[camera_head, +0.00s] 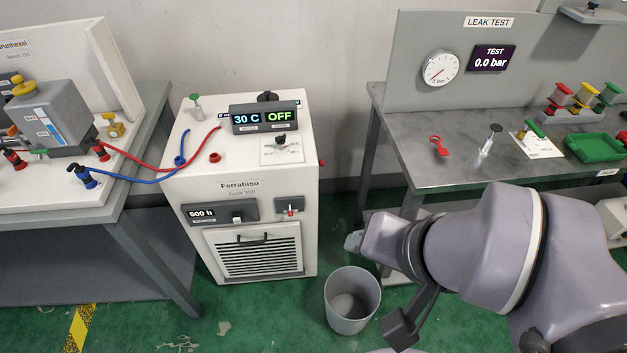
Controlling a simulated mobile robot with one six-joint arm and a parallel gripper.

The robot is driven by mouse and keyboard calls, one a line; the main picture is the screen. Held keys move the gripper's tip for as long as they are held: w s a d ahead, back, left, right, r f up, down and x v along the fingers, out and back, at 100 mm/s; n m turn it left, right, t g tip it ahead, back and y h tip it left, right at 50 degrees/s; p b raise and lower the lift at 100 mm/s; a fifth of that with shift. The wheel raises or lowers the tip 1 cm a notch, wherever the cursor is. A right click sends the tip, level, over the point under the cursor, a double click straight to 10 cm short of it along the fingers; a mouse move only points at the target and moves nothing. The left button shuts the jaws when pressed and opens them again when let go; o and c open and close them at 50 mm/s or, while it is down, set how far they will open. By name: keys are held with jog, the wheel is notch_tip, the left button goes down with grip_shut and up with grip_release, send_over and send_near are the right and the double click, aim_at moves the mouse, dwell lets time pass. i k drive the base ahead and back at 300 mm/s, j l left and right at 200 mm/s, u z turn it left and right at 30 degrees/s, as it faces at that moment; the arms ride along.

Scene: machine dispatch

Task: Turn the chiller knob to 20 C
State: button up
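The chiller (200,197) is a white floor cabinet left of the picture's middle. Its top display (266,117) reads 30 C in blue and OFF in green. A black knob (281,140) stands on a small white dial plate (283,153) in front of the display; its exact setting is too small to read. My arm comes in from the right. My gripper (354,242) points left, to the right of the chiller's front and apart from it, well below the knob. Whether its fingers are open or shut does not show.
A grey bin (352,301) stands on the green floor below my gripper. The leak test bench (440,180) is at the right, with a gauge and loose parts. Red and blue hoses (150,182) run from the left bench (125,212) to the chiller.

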aim_at(280, 140)
jog(key=i+l+u, duration=0.3)
jog(key=l, duration=0.2)
jog(key=l+u, duration=0.25)
jog(key=l, duration=0.25)
jog(key=i+l+u, duration=0.1)
jog(key=l+u, duration=0.2)
jog(key=l, duration=0.25)
jog(key=l+u, duration=0.25)
jog(key=l, duration=0.3)
jog(key=i, duration=0.05)
